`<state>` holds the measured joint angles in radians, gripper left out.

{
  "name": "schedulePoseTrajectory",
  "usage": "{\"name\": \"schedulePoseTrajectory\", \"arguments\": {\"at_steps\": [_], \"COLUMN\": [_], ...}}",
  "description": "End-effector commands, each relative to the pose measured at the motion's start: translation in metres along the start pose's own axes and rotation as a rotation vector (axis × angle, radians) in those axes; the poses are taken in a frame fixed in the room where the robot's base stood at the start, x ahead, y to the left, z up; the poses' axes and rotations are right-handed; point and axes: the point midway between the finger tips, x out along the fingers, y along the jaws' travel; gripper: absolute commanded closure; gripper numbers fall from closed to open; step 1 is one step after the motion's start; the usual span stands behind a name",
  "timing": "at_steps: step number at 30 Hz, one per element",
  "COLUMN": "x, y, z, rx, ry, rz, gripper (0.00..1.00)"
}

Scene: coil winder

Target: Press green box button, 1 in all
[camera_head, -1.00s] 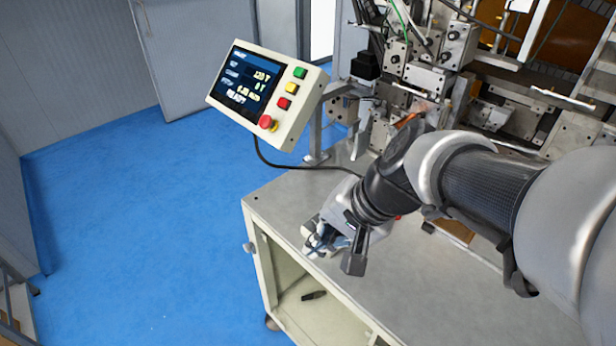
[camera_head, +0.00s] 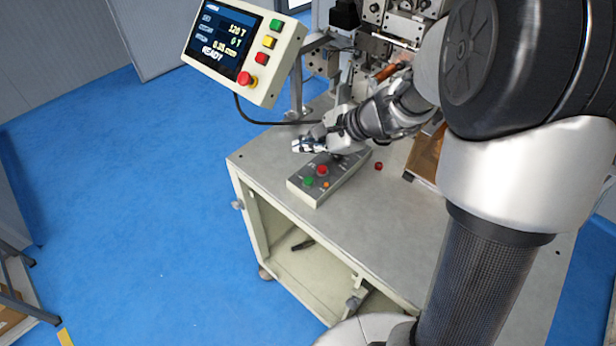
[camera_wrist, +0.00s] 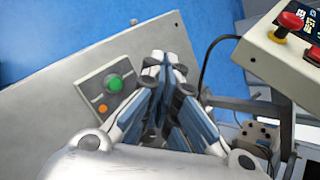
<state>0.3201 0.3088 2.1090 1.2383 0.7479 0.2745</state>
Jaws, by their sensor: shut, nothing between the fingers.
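A grey control box (camera_head: 338,184) lies on the grey bench top. Its green button (camera_head: 308,181) is at the near left end, beside a red button (camera_head: 322,170) and a small orange one (camera_head: 326,185). In the wrist view the green button (camera_wrist: 114,84) shows clear of the fingers, to their left, with the orange button (camera_wrist: 103,108) below it. My gripper (camera_head: 297,146) is shut and empty, fingers pointing left in the head view, behind the green button and apart from it. In the wrist view my gripper (camera_wrist: 164,66) covers the red button.
A tilted control panel (camera_head: 262,75) with a screen and its own green button (camera_head: 276,26) stands behind on the left. A black cable (camera_head: 262,122) hangs from it. Machine blocks (camera_head: 390,30) fill the back. A small red piece (camera_head: 378,166) lies right of the box.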

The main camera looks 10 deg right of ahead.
Motion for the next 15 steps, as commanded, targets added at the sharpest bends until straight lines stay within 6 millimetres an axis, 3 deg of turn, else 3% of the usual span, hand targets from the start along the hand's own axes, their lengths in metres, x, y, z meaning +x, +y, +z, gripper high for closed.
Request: {"name": "schedulePoseTrajectory", "arguments": {"at_steps": [15], "x": [0.040], "y": [0.030], "z": [-0.029], "rx": [0.001], "ry": [-0.001], "rz": [0.002], "gripper": [1.00]}}
